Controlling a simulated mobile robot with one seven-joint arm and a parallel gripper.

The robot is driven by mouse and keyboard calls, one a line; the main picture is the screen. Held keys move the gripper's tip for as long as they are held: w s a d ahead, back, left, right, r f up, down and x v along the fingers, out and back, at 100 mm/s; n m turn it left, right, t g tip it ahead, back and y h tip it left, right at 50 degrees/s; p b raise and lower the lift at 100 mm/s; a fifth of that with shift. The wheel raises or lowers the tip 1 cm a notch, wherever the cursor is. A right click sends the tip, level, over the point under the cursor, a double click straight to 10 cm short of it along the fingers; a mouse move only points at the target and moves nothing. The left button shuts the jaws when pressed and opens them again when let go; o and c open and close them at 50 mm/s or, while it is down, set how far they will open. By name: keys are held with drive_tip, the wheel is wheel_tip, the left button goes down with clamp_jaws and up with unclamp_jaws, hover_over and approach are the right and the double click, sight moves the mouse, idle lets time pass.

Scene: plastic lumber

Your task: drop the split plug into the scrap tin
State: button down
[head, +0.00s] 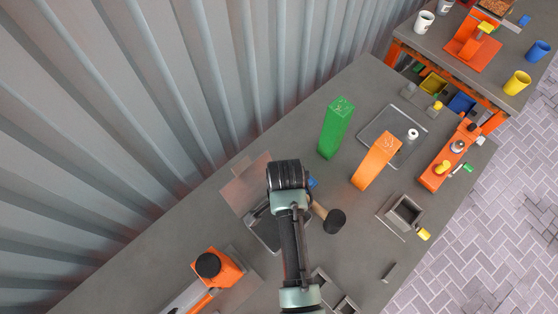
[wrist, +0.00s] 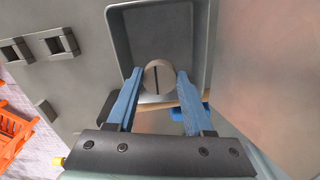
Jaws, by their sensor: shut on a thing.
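The split plug (wrist: 154,70) is a round, pale grey-brown disc with a dark slit across its face. My gripper (wrist: 159,78) has blue fingers, one on each side of the plug, and is shut on it. The scrap tin (wrist: 205,45) is a grey open box with rounded corners. In the wrist view the plug appears over the near part of its opening; the height between them is hard to judge. In the head view my arm hides the plug and the gripper's fingers, and the tin (head: 266,240) shows only partly beside my arm.
A mallet with a black head (head: 335,221) lies right of my arm, its handle close to the tin. A copper-coloured sheet (head: 243,188) lies at the left. Green (head: 336,128) and orange (head: 376,160) blocks stand farther back. A grey square holder (head: 405,211) sits at the right.

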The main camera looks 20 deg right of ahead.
drive_tip(key=shift+c, duration=1)
unclamp_jaws()
wheel_tip(320, 180, up, 13)
drive_tip(key=p, duration=0.1)
